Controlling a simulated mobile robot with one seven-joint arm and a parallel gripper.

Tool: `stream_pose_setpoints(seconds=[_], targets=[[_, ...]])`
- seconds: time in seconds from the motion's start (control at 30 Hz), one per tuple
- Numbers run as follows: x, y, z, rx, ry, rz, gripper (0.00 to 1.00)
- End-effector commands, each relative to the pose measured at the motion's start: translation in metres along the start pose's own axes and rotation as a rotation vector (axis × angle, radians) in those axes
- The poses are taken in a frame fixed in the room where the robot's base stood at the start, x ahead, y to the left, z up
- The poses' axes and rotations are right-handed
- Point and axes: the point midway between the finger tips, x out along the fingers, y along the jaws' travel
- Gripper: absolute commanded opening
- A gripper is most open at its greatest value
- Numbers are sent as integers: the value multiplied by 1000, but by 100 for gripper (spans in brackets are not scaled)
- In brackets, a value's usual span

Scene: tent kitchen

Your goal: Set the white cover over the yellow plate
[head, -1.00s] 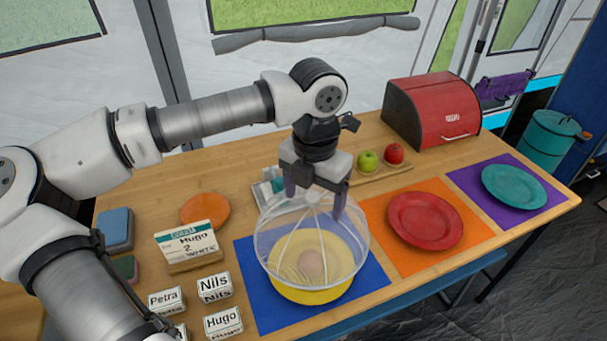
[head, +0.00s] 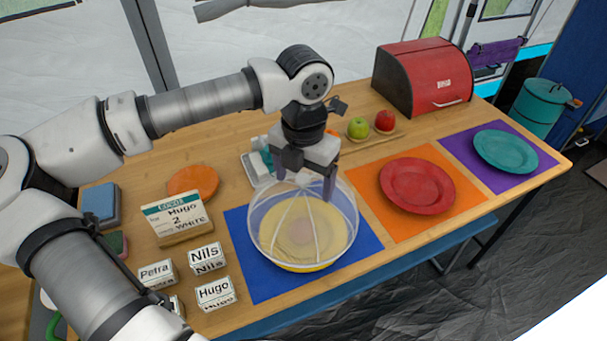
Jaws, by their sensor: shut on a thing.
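My gripper (head: 305,182) points down and is shut on the top of the white cover (head: 340,212), a see-through mesh dome with pale ribs. The cover is over the yellow plate (head: 300,267), which lies on the blue mat (head: 243,272). A round brownish thing on the plate shows faintly through the mesh. The cover's rim sits close around the plate, and a yellow edge shows below its front. I cannot tell whether the rim touches the mat. The gripper's hold on the knob is partly hidden by its fingers.
To the right are a red plate (head: 417,186) on an orange mat and a teal plate (head: 505,151) on a purple mat. Name blocks and a sign (head: 175,218) stand to the left. Two apples and a red bread box (head: 424,80) are behind.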

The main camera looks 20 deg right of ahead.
Motion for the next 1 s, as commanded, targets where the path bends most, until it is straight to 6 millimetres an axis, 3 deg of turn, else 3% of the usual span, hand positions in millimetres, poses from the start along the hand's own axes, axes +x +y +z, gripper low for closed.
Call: stream_pose_setpoints(seconds=[1.0], targets=[[10,0,2,0,-1,1,45]])
